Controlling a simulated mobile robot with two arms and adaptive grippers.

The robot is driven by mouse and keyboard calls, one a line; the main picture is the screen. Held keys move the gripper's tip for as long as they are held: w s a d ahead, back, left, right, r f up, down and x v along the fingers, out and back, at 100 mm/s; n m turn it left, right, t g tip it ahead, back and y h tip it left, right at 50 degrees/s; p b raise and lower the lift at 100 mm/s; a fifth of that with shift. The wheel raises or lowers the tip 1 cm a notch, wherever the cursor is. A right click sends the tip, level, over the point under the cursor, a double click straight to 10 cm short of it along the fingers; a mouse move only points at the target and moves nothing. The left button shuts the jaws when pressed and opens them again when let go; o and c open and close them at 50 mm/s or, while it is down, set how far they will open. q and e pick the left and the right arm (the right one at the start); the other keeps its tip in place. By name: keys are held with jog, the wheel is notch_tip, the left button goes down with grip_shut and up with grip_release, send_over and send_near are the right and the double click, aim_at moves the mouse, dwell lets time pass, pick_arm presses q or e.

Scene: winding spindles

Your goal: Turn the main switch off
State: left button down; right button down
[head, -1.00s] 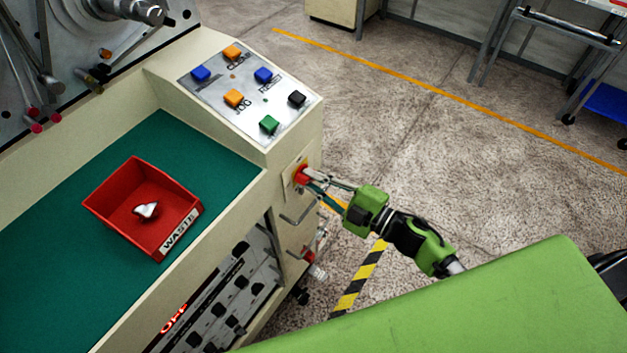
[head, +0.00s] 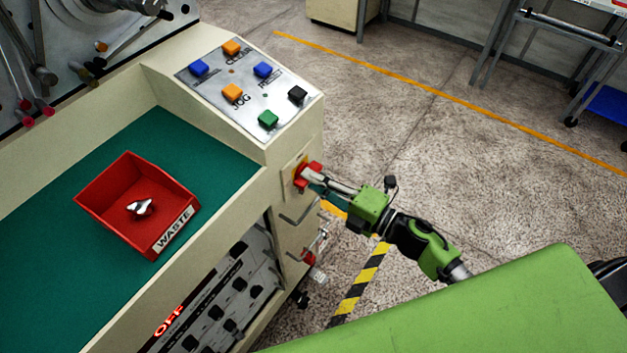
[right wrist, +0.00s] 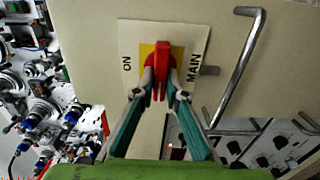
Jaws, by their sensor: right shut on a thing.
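The main switch is a red handle (right wrist: 160,62) on a yellow square (right wrist: 176,52) and a pale plate (right wrist: 136,40) with "ON" and "MAIN" lettering. In the right wrist view the handle stands nearly upright, with "ON" to its left and "MAIN" to its right. In the head view the red switch (head: 301,170) is on the side of the cream machine, below its button panel. My right gripper (right wrist: 160,90) is shut on the handle, one finger on each side. In the head view my right gripper (head: 316,177) reaches it from the right. My left gripper is out of view.
A metal bar handle (right wrist: 240,68) is close beside the switch plate. The button panel (head: 222,97) is above. A red waste bin (head: 92,200) sits on the green worktop (head: 45,250). The grey floor (head: 420,150) to the right is mostly clear.

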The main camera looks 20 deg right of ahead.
dwell(0.4)
jog(key=c, duration=2)
grip_release()
jog(key=shift+c, duration=0.2)
jog(key=v, duration=1.2)
jog(key=shift+f, duration=0.1)
